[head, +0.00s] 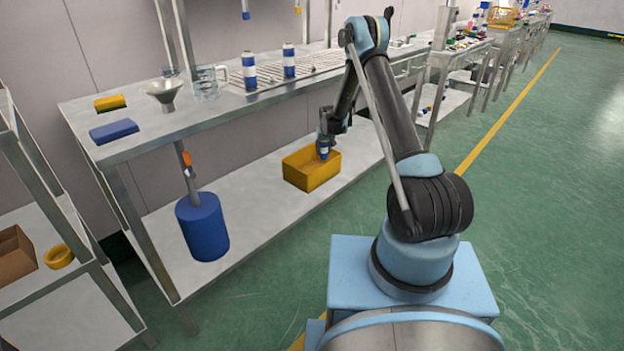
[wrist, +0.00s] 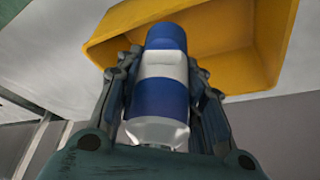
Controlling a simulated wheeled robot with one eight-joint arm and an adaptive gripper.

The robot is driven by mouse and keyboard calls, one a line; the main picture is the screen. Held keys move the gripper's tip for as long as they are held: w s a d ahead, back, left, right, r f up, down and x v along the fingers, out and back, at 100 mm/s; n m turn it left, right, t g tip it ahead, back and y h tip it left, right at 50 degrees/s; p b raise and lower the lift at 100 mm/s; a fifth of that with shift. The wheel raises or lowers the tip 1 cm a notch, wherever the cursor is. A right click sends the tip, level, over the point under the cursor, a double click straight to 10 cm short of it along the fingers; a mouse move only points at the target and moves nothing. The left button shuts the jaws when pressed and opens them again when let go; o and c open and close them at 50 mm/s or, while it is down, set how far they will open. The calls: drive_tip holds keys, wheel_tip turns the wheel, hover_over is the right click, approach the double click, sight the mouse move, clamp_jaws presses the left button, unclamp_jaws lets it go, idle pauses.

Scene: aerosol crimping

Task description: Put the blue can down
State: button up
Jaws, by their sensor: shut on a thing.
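The blue can (head: 324,148), blue with a white band, is in my gripper (head: 326,140) at the yellow bin on the lower shelf. In the wrist view the blue can (wrist: 160,95) sits between both fingers of my gripper (wrist: 163,85), which are shut on its sides. Its far end points into the mouth of the yellow bin (wrist: 118,45). The yellow bin (head: 315,177) stands on the lower shelf (head: 260,205) of the bench. I cannot tell whether the can touches the bin's floor.
A blue drum (head: 203,228) stands left on the lower shelf. Above is the bench top (head: 165,130), with a funnel (head: 164,93), a glass jug (head: 208,82) and two similar cans (head: 249,72). Shelf around the bin is clear.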

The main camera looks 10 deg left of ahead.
drive_tip(key=shift+n, duration=0.3)
drive_tip(key=shift+w+a+f, duration=0.2)
drive_tip(key=shift+a+f, duration=0.85)
drive_tip(key=shift+f, duration=1.5)
drive_tip(key=shift+w+a+f, duration=0.2)
drive_tip(key=shift+a+f, duration=0.8)
drive_tip(key=shift+f, duration=1.5)
drive_tip(key=shift+w+a+f, duration=0.2)
drive_tip(key=shift+a+f, duration=0.85)
drive_tip(key=shift+f, duration=1.5)
drive_tip(key=o, duration=1.1)
drive_tip(key=v, duration=1.2)
drive_tip(key=shift+d, duration=0.1)
